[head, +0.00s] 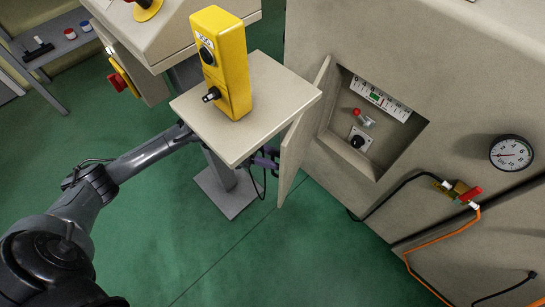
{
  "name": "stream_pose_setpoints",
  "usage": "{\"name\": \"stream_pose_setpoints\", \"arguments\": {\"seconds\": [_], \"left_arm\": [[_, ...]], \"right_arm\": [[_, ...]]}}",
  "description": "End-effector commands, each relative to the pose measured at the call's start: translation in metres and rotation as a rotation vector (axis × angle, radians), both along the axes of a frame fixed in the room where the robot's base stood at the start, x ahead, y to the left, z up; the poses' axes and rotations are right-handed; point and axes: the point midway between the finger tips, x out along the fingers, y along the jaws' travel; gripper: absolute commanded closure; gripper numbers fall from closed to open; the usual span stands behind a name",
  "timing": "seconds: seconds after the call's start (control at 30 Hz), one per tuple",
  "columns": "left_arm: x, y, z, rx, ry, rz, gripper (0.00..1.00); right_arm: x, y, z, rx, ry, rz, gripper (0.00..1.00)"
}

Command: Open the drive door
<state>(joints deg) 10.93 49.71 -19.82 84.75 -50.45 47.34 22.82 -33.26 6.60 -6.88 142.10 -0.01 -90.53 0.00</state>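The drive door (296,147) is a beige panel on the front of the large machine. It stands open, swung out to the left of its recess (372,125). My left arm reaches in from the left and passes beneath the small beige table. My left gripper (268,158) shows only as a small dark purple part below the table's right corner, beside the door's outer left side. Its fingertips are hidden or too small to tell, and I cannot tell whether they touch the door. My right gripper is not in view.
The table (193,112) on its post carries a yellow control box (230,75) and sits close left of the door. The recess holds a scale (381,97), a red-tipped lever (361,117) and a black knob (357,141). A gauge (511,153) and hoses are at right. Green floor is open below.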

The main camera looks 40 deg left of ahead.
Motion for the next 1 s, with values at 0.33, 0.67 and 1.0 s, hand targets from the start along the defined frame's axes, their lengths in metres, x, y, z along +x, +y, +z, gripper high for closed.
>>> {"name": "stream_pose_setpoints", "arguments": {"seconds": [0.33,0.67,1.0], "left_arm": [[-0.005,0.015,-0.001,0.004,0.002,0.001,0.68],[-0.021,0.069,-0.003,0.004,0.002,0.001,0.68],[-0.031,0.101,-0.001,0.001,-0.001,0.001,0.68]], "right_arm": [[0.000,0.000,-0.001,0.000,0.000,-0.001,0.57],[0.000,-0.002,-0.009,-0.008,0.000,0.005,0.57],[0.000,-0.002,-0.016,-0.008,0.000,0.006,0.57]]}}
